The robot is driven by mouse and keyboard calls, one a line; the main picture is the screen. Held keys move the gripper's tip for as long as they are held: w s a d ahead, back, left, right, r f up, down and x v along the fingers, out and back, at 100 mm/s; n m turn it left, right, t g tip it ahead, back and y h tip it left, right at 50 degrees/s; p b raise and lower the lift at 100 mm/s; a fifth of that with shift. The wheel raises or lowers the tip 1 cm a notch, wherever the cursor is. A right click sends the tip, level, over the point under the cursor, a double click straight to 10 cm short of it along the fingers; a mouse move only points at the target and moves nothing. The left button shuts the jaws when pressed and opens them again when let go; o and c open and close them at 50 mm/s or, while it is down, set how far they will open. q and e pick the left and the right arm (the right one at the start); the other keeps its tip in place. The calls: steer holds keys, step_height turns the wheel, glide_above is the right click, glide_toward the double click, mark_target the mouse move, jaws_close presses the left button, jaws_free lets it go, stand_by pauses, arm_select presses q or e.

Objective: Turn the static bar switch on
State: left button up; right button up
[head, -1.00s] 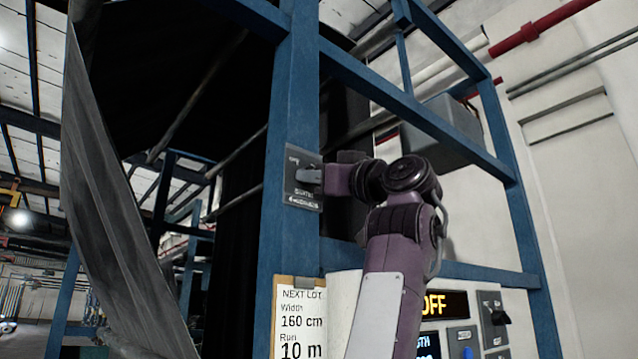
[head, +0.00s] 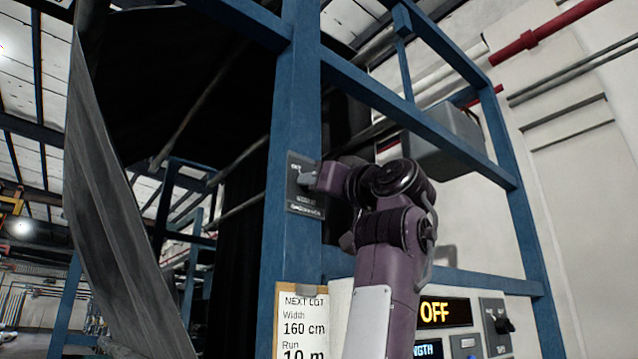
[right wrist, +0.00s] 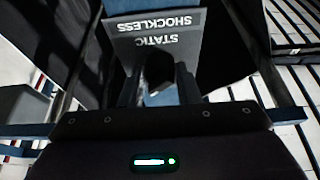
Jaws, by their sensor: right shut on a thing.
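The static bar switch is a dark plate (head: 303,205) with pale lettering, fixed to a blue upright post. In the right wrist view its plate (right wrist: 157,28) reads "STATIC SHOCKLESS" upside down. My right gripper (head: 311,178) is at the upper part of the plate. In the right wrist view its two fingers (right wrist: 158,88) stand on either side of the switch's dark knob (right wrist: 158,70) and are shut on it. The hand covers most of the knob in the head view, so its exact setting is hard to tell. My left gripper is not in view.
A control panel with an amber "OFF" display (head: 443,311) and a rotary knob (head: 497,325) is at the lower right. A lot sheet (head: 303,325) hangs below the switch. Blue frame beams (head: 420,125) surround my arm. A grey web (head: 110,210) hangs at left.

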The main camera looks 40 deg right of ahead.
steer(key=o, duration=1)
steer(key=shift+c, duration=0.2)
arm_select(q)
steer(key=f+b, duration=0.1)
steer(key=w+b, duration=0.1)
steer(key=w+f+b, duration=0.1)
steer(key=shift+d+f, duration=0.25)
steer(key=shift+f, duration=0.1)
arm_select(e)
steer(key=v, duration=0.7)
steer(key=shift+s+f, duration=0.15)
steer(key=shift+s, duration=0.2)
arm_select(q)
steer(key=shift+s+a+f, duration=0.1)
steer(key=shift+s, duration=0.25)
